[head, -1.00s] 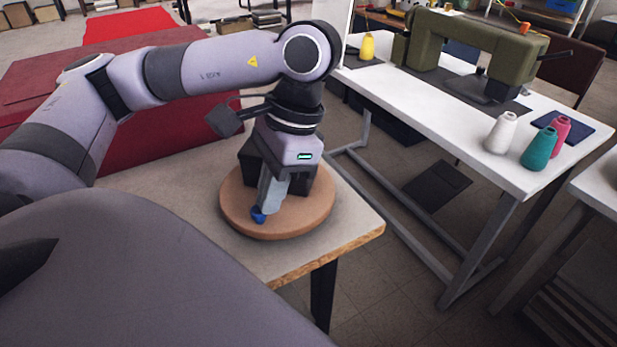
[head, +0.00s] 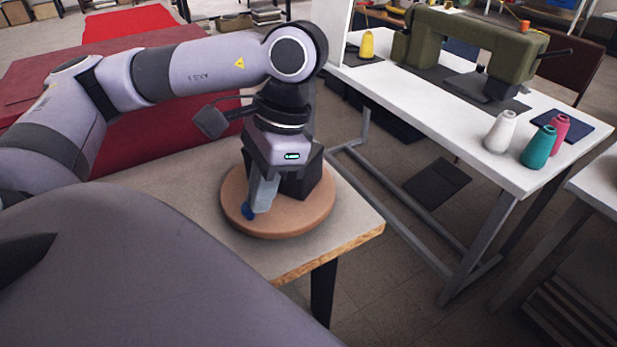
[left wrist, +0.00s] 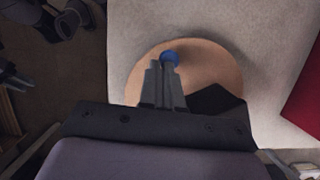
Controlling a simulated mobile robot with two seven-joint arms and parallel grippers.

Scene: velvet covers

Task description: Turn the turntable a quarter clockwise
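The turntable (head: 310,218) is a round tan disc lying flat near the corner of a pale table. A small blue knob (head: 248,211) stands near its front left rim; the left wrist view shows it at my fingertips (left wrist: 169,56). My left gripper (head: 258,205) points down over the disc with its fingers close together, looking shut. The tips are at the knob, seemingly touching it from the right in the head view. The gripper hides part of the disc. My right gripper is not in view.
The pale table (head: 335,248) has a bare wooden front edge. A dark red surface (head: 150,130) lies behind my left arm. To the right, a white table (head: 440,125) holds a green sewing machine (head: 445,45) and thread cones (head: 538,147). Floor separates the tables.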

